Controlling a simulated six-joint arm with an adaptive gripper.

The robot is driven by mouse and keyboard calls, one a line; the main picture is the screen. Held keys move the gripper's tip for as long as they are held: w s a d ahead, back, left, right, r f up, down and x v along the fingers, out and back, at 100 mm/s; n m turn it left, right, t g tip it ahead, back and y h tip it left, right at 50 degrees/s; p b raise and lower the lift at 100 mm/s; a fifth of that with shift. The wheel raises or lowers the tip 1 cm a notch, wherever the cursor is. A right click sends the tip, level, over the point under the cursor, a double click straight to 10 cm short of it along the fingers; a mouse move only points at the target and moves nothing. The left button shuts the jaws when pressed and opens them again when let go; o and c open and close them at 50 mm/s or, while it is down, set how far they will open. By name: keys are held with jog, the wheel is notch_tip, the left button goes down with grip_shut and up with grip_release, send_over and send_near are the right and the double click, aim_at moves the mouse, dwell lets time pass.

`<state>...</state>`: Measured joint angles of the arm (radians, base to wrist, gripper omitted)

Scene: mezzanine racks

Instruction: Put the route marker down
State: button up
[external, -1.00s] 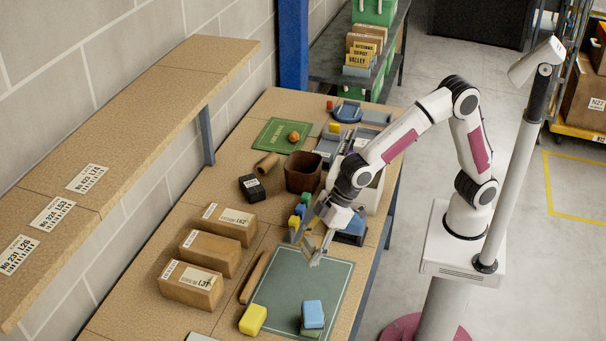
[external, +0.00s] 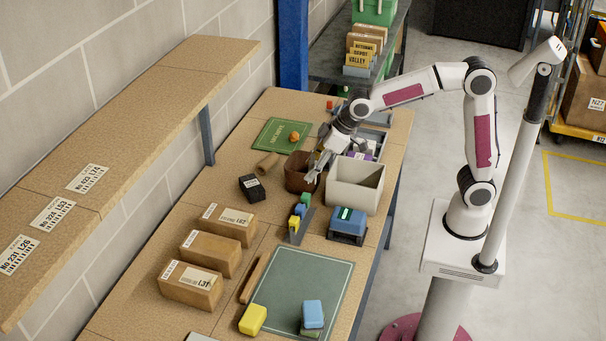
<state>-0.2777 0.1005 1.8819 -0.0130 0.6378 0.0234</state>
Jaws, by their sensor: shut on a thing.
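My gripper (external: 318,168) is at the brown bin (external: 293,174), over its right side and just left of the beige bin (external: 366,177). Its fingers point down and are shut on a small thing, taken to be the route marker. The marker is too small and too hidden by the fingers for its shape or colour to be told. I cannot tell whether the fingertips are inside the brown bin's rim or in front of it.
A blue device (external: 349,219) and a rack of small coloured blocks (external: 297,226) stand nearer the front. A green mat (external: 272,133) holds an orange piece (external: 294,136). Several cardboard boxes (external: 212,254) line the left. The large green-grey mat (external: 285,288) has bare room.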

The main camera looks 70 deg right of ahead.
jog(key=s+d+m+h, duration=0.2)
jog(key=s+d+m, duration=0.1)
jog(key=d, duration=0.5)
jog(key=s+d+m+h, duration=0.1)
jog(key=s+d+m, duration=0.3)
jog(key=d, duration=0.4)
jog(key=shift+s+d+h, duration=0.2)
jog(key=shift+h, duration=0.2)
jog(key=shift+f, duration=0.1)
jog(key=shift+m, duration=0.3)
jog(key=shift+f, duration=7.05)
jog(key=shift+f, duration=0.15)
jog(key=shift+f, duration=1.75)
jog(key=shift+f, duration=0.15)
